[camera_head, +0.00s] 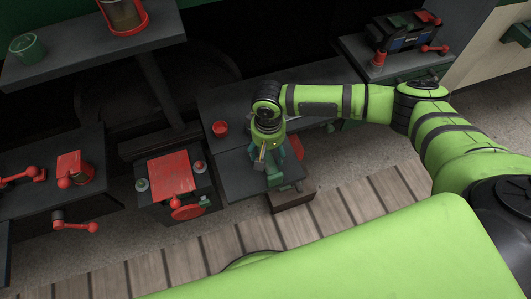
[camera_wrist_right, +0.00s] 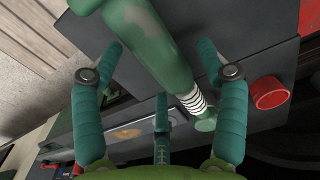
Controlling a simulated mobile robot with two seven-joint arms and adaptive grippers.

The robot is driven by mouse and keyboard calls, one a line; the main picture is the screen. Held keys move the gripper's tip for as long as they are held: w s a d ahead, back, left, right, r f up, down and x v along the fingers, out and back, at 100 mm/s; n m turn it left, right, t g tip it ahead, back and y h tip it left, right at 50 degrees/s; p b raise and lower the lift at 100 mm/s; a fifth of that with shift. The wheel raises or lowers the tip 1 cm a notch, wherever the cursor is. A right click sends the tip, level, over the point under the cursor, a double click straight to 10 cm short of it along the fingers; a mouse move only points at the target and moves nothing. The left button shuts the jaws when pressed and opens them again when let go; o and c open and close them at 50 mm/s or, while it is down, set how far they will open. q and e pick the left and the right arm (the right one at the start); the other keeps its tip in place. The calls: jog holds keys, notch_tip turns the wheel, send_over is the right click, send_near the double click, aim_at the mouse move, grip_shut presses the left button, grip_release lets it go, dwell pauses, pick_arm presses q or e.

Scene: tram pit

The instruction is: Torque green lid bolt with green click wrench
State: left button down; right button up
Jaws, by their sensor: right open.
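My right gripper (camera_head: 272,158) hangs over a dark bench at the middle of the head view. In the right wrist view its teal fingers (camera_wrist_right: 163,62) are spread open. A green tool with white scale rings near its end, which looks like the green click wrench (camera_wrist_right: 168,60), runs between the fingers. I see no finger closed around it. In the head view a green part (camera_head: 286,182) shows just below the gripper, mostly hidden by it. I cannot make out which part is the green lid bolt. My left gripper is not in view.
A red cup (camera_head: 220,128) stands on the bench left of the gripper; it also shows in the wrist view (camera_wrist_right: 270,92). A dark box with a red panel (camera_head: 172,172) stands to the left. A black case (camera_head: 405,32) with red and green parts sits at upper right.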

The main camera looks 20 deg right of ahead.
jog(key=shift+f, duration=0.45)
jog(key=shift+c, duration=0.4)
grip_shut()
jog(key=shift+r, duration=0.2)
